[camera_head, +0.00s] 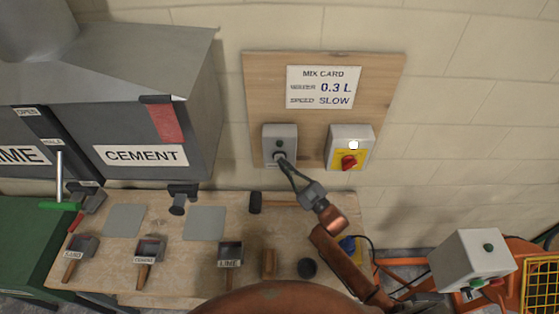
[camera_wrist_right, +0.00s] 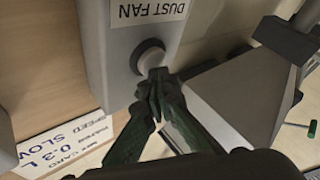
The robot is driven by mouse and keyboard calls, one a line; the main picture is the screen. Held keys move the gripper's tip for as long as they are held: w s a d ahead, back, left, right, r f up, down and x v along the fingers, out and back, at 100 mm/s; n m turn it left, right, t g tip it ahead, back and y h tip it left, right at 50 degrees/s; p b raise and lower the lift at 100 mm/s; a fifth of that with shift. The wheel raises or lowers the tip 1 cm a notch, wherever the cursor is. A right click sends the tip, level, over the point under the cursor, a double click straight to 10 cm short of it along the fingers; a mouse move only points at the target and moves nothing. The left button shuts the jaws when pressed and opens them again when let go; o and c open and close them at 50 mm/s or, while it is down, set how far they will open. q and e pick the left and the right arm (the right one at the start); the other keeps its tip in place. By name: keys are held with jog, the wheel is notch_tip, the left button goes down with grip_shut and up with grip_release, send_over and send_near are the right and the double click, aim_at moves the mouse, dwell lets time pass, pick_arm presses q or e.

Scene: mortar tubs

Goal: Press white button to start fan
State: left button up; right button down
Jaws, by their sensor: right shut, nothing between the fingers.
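The grey dust fan box (camera_head: 280,138) is mounted on the left of the wooden wall board. In the right wrist view, its casing (camera_wrist_right: 120,80) carries a "DUST FAN" label and a round whitish button (camera_wrist_right: 151,57) in a dark ring. My right gripper (camera_head: 282,160) is shut and empty, with its fingertips at the button. In the wrist view, the fingertips (camera_wrist_right: 158,76) overlap the button's lower edge; I cannot tell whether they press it. In the head view, the gripper covers most of the button. My left gripper is not in view.
A grey and yellow switch box (camera_head: 364,134) with a red knob sits right of the fan box, under the mix card (camera_head: 321,87). The cement hopper (camera_head: 190,110) stands to the left. The bench (camera_head: 110,270) below holds several labelled scoops.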

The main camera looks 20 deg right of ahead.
jog(key=s, duration=0.2)
jog(key=s+a+p, duration=0.1)
jog(key=s+p, duration=0.1)
jog(key=s, duration=0.1)
jog(key=shift+s+a, duration=0.3)
dwell(1.4)
jog(key=s+m+t+h+b, duration=0.1)
jog(key=m, duration=0.1)
jog(key=s+a+m+t+h+b, duration=0.1)
jog(key=s+m+t+b, duration=0.1)
jog(key=m, duration=0.1)
jog(key=s+a+m+t+h+b, duration=0.1)
jog(key=m+t+b, duration=0.1)
jog(key=shift+s+a+f+m, duration=0.15)
jog(key=shift+f+m, duration=0.25)
